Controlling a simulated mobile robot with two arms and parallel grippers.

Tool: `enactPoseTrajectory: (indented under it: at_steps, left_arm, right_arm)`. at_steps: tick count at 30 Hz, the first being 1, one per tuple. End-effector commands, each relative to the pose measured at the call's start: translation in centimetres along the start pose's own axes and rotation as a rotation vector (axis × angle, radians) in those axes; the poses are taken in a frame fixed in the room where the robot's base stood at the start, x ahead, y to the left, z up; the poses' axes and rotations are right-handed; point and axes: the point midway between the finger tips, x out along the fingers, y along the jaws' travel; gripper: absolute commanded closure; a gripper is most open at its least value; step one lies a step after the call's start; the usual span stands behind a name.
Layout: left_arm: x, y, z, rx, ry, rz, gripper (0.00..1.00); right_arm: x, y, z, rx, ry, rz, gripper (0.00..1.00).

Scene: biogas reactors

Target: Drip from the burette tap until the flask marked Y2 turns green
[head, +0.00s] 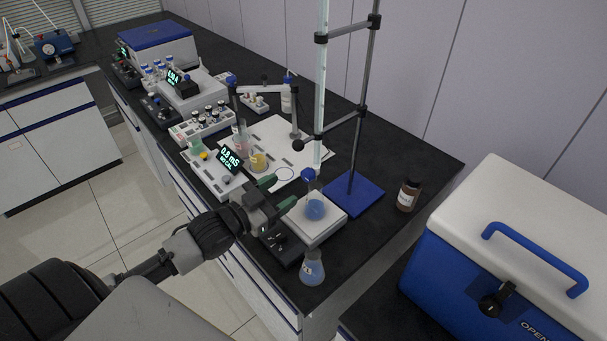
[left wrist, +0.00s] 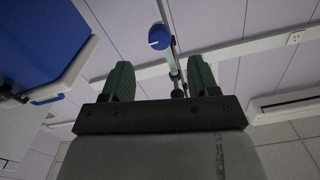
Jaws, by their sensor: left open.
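The burette (head: 321,100) is a clear upright tube clamped to a stand. Its blue tap (head: 308,174) is at the lower end, above a flask with blue liquid (head: 315,208) on a white plate (head: 325,228). I cannot read a mark on this flask. My left gripper (head: 283,190) is open and empty, just left of the tap, with its green fingers pointing towards it. In the left wrist view, the blue tap knob (left wrist: 159,37) shows beyond and between the open fingers (left wrist: 160,75), apart from them. My right gripper is not in view.
Another flask of blue liquid (head: 312,270) stands at the bench's front edge; its label is hard to read. The stand's blue base (head: 358,196), a brown bottle (head: 408,194), a meter display (head: 231,158) and a blue-white cooler (head: 460,262) are nearby.

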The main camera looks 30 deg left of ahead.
Motion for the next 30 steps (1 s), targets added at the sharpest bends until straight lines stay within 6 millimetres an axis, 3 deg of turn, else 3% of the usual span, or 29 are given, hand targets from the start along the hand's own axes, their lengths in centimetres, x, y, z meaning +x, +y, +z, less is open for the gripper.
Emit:
enactPoseTrajectory:
  at_steps: [6,12,24,25,30]
  left_arm:
    - [4.0,-0.1,-0.3,0.0,0.001,-0.002,0.4]
    - [6.4,0.0,-0.1,-0.001,0.0,-0.001,0.4]
    - [7.2,0.1,0.0,0.0,-0.002,0.001,0.4]
    - [7.2,0.1,0.0,0.0,-0.002,0.001,0.42]
    - [7.2,0.1,0.0,0.0,-0.002,0.001,0.68]
  right_arm:
    - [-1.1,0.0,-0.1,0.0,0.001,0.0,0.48]
    - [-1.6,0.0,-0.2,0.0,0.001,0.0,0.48]
    - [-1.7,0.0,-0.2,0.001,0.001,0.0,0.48]
    - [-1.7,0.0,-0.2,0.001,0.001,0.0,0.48]
    - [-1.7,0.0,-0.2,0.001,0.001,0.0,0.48]
